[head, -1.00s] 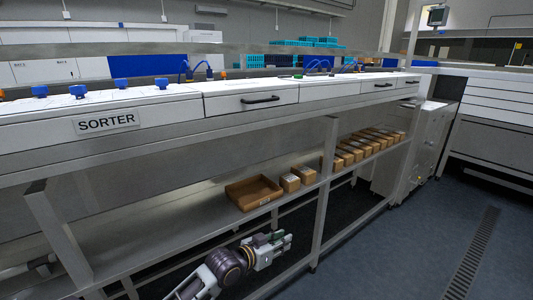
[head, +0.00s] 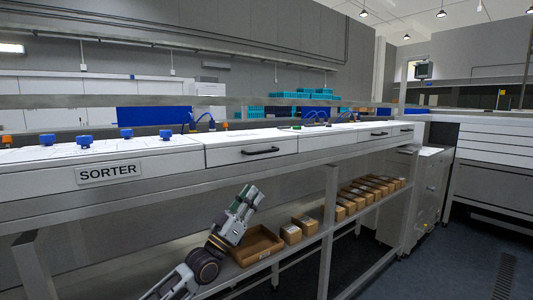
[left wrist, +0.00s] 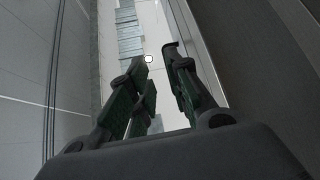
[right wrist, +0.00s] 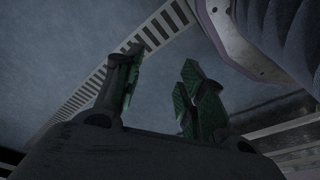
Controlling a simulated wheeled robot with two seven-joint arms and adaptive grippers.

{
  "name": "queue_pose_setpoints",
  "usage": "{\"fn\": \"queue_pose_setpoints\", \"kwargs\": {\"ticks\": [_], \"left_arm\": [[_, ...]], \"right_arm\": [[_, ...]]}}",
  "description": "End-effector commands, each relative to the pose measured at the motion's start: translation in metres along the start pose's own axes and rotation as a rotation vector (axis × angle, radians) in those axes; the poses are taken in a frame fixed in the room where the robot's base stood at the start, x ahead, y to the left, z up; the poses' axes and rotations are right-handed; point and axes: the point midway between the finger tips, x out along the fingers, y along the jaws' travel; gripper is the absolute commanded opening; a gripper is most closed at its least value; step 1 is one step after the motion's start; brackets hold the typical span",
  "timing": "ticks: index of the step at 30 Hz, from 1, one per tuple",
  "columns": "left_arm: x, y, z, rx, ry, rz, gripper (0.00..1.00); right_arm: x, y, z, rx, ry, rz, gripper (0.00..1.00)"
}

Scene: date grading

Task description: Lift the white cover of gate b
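White front panels run along the sorter. One panel with a black bar handle (head: 260,151) is near the middle of the head view, and another handled panel (head: 380,134) is farther right. No gate letter is readable, so I cannot tell which cover is gate b's. My left gripper (head: 250,192) is raised below the nearer handled panel, apart from it and in front of the lower shelf. In the left wrist view its fingers (left wrist: 156,65) are apart with nothing held. My right gripper (right wrist: 160,62) is open and empty above the floor; the head view does not show it.
A SORTER label (head: 109,172) is on the left panel, with blue knobs (head: 126,134) on top. An open cardboard box (head: 262,254) and several small cartons (head: 291,233) stand on the lower shelf. Metal posts (head: 329,220) support the bench. Floor is clear at right.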

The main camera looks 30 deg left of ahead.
Motion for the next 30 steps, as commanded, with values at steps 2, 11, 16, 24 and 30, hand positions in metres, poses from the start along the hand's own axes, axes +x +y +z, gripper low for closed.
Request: {"fn": "queue_pose_setpoints", "kwargs": {"ticks": [2,11,16,24,30], "left_arm": [[0.005,-0.003,-0.017,-0.004,0.049,0.007,0.19],[0.009,-0.007,-0.033,-0.012,0.101,0.011,0.19],[0.009,-0.007,-0.033,-0.012,0.100,0.010,0.19],[0.012,-0.007,-0.033,-0.012,0.099,0.010,0.19],[0.021,-0.007,-0.034,-0.011,0.099,0.010,0.19]], "right_arm": [[0.006,-0.001,0.003,-0.001,-0.003,-0.001,0.40],[0.011,-0.001,0.006,-0.001,-0.005,-0.002,0.40],[0.011,-0.001,0.006,-0.001,-0.005,-0.002,0.40],[0.011,-0.001,0.007,-0.001,-0.006,-0.002,0.40],[0.013,-0.001,0.009,-0.001,-0.006,-0.002,0.40]]}}
